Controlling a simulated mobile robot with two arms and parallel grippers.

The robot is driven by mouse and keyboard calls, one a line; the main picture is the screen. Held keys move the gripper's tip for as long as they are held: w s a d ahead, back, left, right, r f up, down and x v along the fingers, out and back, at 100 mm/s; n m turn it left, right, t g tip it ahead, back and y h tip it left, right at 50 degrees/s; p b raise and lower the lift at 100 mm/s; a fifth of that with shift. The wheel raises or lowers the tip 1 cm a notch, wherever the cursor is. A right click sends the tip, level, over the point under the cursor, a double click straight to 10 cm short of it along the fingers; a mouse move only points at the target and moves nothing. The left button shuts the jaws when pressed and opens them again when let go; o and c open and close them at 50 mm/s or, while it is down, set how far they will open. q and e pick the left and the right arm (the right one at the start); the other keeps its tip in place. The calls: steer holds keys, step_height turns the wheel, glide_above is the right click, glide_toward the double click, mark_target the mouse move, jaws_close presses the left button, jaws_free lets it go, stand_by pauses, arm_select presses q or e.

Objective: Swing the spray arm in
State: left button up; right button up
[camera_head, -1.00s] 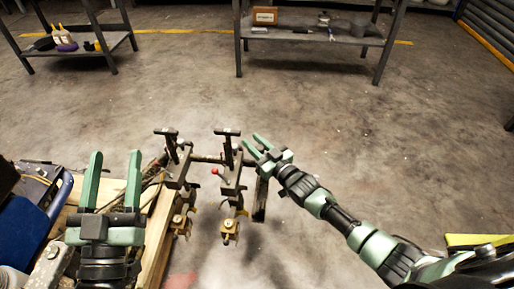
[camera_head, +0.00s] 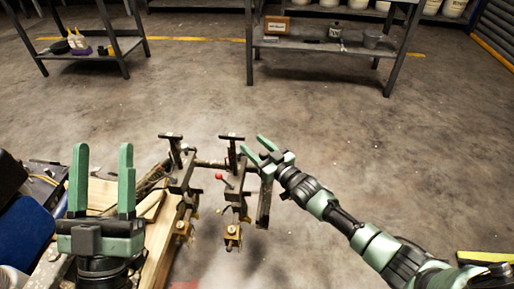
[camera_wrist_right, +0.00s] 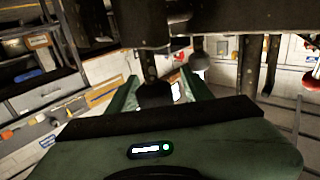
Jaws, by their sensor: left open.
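The spray arm assembly (camera_head: 180,180) is a dark metal frame with T-shaped handles, a red-knobbed lever (camera_head: 219,177) and two brass-coloured nozzle fittings (camera_head: 232,232). It stands in the lower middle of the head view. My right gripper (camera_head: 256,147) is at its right end, just above a dark flat hanging bar (camera_head: 264,203). Its green fingers are apart. In the right wrist view a dark post (camera_wrist_right: 149,65) shows between the fingers; I cannot tell whether they touch it. My left gripper (camera_head: 100,165) is open and empty, pointing up, left of the assembly.
Wooden boards (camera_head: 157,240) and a blue object (camera_head: 25,228) lie beside my left gripper. A shelf rack (camera_head: 335,47) with a box and small items stands at the back. A lower shelf (camera_head: 100,48) holds bottles at the back left. The concrete floor between is clear.

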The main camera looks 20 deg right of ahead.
mark_target(267, 157)
steer(key=shift+s+d+f, duration=0.1)
steer(key=shift+s+f, duration=0.05)
steer(key=p+v, duration=0.2)
steer(key=v, duration=0.5)
steer(key=shift+p, duration=0.3)
steer(key=shift+s+d, duration=0.15)
steer(key=shift+s, duration=0.2)
arm_select(q)
steer(key=w+f+g+y, duration=0.2)
steer(key=w+f+g, duration=0.2)
steer(key=f+g, duration=0.3)
step_height(267, 157, down, 4)
steer(key=shift+a+f, duration=0.1)
steer(key=shift+a, duration=0.05)
